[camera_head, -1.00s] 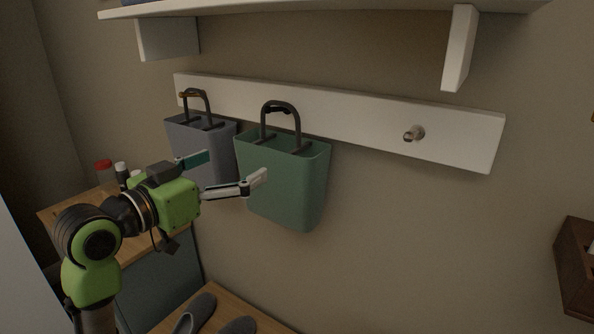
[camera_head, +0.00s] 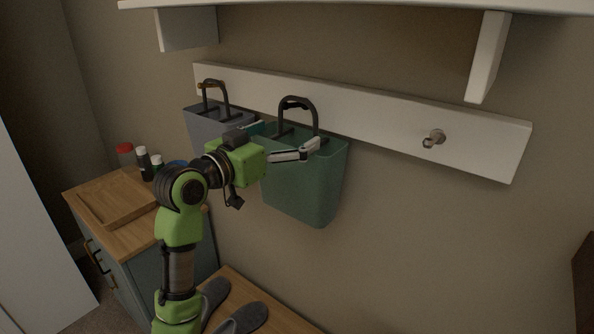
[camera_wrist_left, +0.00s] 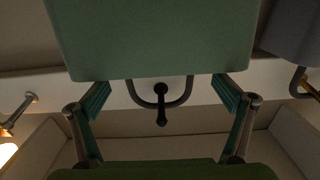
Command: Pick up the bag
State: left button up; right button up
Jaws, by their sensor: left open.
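A green bag (camera_head: 304,187) with a dark looped handle (camera_head: 298,103) hangs from the white wall rail. A grey bag (camera_head: 201,124) with a similar handle hangs to its left, partly behind my arm. My left gripper (camera_head: 285,142) is open at the upper part of the green bag, just below its handle, with one finger in front of the bag. In the left wrist view the green bag (camera_wrist_left: 150,40) fills the upper middle between the spread fingers, and its handle (camera_wrist_left: 161,98) shows beyond its rim. Whether a finger touches the bag cannot be told. My right gripper is not in view.
The white rail (camera_head: 480,148) has an empty peg (camera_head: 434,138) at right. A white shelf (camera_head: 370,6) with brackets is above. A cabinet with a wooden board (camera_head: 115,200) and bottles stands left. Slippers (camera_head: 242,318) lie on a wooden bench below.

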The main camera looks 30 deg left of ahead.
aim_at(305, 124)
pick_arm(q)
jog(key=w, duration=0.2)
jog(key=w+p, duration=0.1)
jog(key=w, duration=0.1)
jog(key=shift+d, duration=0.25)
jog(key=c, duration=0.5)
jog(key=shift+r, duration=0.1)
jog(key=c, duration=1.3)
jog(key=shift+r, duration=0.15)
